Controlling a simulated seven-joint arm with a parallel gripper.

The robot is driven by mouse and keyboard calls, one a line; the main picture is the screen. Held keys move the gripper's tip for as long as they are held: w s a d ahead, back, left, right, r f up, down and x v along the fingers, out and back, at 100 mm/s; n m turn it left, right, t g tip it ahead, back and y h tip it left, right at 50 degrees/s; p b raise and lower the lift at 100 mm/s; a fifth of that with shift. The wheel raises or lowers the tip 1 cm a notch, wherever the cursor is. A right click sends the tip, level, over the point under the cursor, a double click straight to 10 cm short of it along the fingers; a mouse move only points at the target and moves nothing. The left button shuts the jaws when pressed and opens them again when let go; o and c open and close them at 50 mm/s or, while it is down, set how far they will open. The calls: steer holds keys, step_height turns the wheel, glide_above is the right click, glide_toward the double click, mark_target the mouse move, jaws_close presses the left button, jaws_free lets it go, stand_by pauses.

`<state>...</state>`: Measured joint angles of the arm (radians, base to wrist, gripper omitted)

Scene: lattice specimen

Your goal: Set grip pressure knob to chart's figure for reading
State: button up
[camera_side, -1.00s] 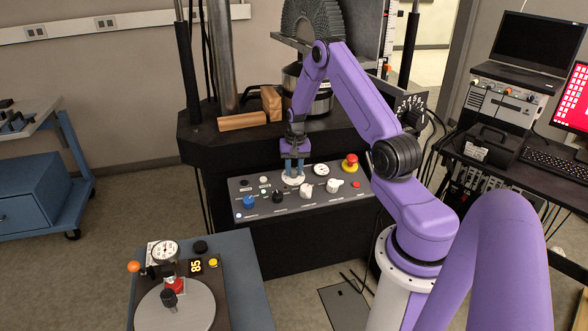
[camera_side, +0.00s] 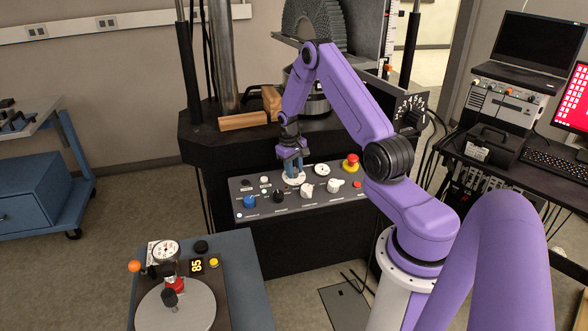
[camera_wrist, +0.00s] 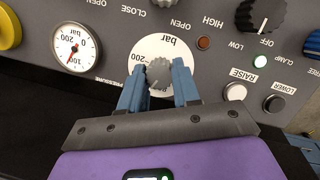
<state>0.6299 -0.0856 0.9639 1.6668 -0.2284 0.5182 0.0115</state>
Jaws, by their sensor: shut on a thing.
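The grip pressure knob (camera_wrist: 159,76) is small, grey and ribbed, on a round white dial plate marked in bar (camera_wrist: 160,45). The white plate also shows on the sloped control panel (camera_side: 262,210) in the side view. My gripper (camera_wrist: 159,84) is shut on the knob, one blue finger on each side. In the side view my gripper (camera_side: 291,172) hides the knob. The knob's exact setting is too small to read. A yellow readout (camera_side: 197,265) on the bench tester shows 85.
A round pressure gauge (camera_wrist: 75,47) sits beside the knob. The panel also carries a black knob (camera_wrist: 262,14), a blue knob (camera_side: 250,202), raise and lower buttons (camera_wrist: 235,92), and a red emergency stop (camera_side: 351,161). Wooden blocks (camera_side: 243,121) lie on the machine base behind.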

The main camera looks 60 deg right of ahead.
stand_by(0.4)
steer(key=o, duration=1.1)
steer(key=shift+c, duration=0.2)
steer(key=shift+r, duration=0.15)
step_height(320, 180, up, 17)
steer(key=w+a, duration=0.1)
steer(key=shift+a, duration=0.4)
